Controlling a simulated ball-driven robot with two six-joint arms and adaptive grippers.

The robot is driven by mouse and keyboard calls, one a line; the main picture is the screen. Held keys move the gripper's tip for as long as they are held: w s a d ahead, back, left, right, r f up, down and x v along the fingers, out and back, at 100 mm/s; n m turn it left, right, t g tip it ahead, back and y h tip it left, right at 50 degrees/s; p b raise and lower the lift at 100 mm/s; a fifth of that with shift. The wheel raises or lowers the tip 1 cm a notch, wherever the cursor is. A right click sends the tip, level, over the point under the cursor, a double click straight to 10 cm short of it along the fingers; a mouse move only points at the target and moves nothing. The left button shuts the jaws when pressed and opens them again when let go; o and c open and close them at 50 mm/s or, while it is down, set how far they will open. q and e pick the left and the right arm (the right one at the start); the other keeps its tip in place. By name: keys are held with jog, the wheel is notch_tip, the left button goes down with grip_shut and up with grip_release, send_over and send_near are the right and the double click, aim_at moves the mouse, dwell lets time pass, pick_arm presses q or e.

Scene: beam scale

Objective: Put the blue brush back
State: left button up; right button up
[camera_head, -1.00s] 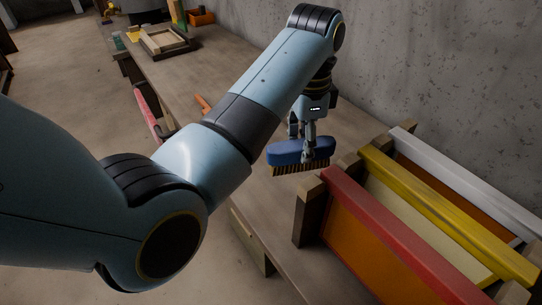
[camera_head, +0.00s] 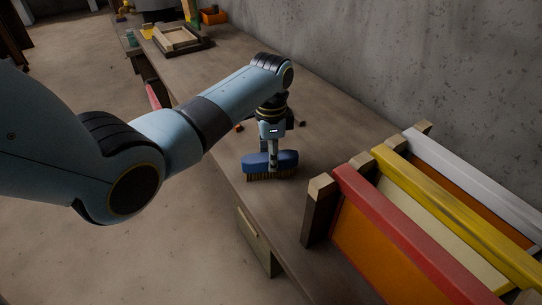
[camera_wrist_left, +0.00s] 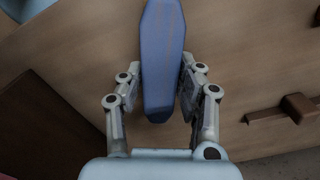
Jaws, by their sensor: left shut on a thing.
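The blue brush (camera_head: 288,159) has a blue back and brown bristles facing down. It is level, over the bench near its front edge. I cannot tell whether the bristles touch the bench top. My left gripper (camera_head: 271,157) points down and is shut on the brush's back around its middle. In the left wrist view the brush (camera_wrist_left: 162,55) lies lengthwise between the two fingers (camera_wrist_left: 160,92). My right gripper does not show.
Red (camera_head: 385,205), yellow (camera_head: 440,195) and white (camera_head: 470,180) topped frames stand in a wooden rack at the right. A wooden tray (camera_head: 180,42) and an orange box (camera_head: 214,17) are at the far end. The bench (camera_head: 345,130) is clear toward the wall.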

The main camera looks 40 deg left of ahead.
pick_arm(q)
jog(key=o, duration=0.8)
jog(key=shift+f, duration=0.1)
jog(key=o, duration=0.3)
notch_tip(320, 180, up, 12)
jog(key=shift+r+p, duration=0.15)
jog(key=shift+p, duration=0.6)
